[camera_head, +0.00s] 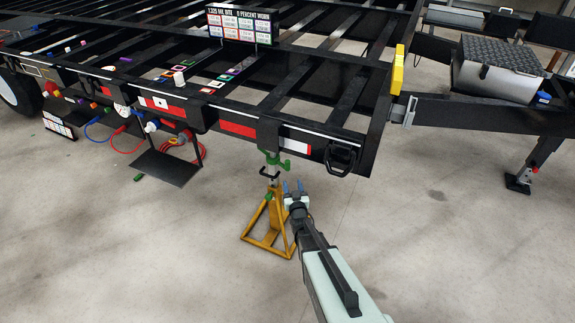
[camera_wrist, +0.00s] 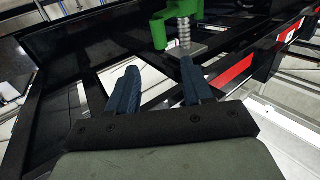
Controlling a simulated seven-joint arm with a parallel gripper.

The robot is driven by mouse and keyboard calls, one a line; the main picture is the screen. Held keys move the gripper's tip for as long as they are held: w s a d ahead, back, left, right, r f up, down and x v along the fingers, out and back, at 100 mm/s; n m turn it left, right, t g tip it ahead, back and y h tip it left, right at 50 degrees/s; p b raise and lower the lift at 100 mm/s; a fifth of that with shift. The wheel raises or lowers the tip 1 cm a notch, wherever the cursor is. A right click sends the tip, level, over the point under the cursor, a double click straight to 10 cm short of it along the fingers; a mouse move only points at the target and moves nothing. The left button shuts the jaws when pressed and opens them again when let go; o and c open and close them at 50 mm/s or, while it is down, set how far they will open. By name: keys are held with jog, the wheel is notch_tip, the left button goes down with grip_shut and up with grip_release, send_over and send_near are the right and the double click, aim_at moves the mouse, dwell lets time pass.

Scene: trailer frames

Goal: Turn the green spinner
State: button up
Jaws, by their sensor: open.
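The green spinner (camera_head: 272,158) sits under the trailer's frame rail, at the top of the jack stand (camera_head: 250,238). In the wrist view the green spinner (camera_wrist: 160,32) shows at the top middle, around or beside a metal threaded rod (camera_wrist: 184,33). My gripper (camera_head: 292,187) is open and empty, just below and to the right of the spinner in the head view. In the wrist view my gripper's two blue fingers (camera_wrist: 158,72) point toward the spinner, apart from it. The far side of the spinner is hidden.
The black trailer frame (camera_head: 340,122) with red and white strips lies close above my gripper. A dark plate (camera_head: 166,167) and coloured hoses (camera_head: 120,140) hang to the left. A trailer leg (camera_head: 519,182) stands at right.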

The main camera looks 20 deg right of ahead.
aim_at(288, 166)
jog(key=w+d, duration=0.1)
jog(key=w, duration=0.8)
jog(key=w+d, duration=0.1)
jog(key=w, duration=0.3)
jog(key=shift+w+d, duration=0.2)
jog(key=shift+d, duration=0.15)
jog(key=shift+c, duration=0.4)
grip_shut()
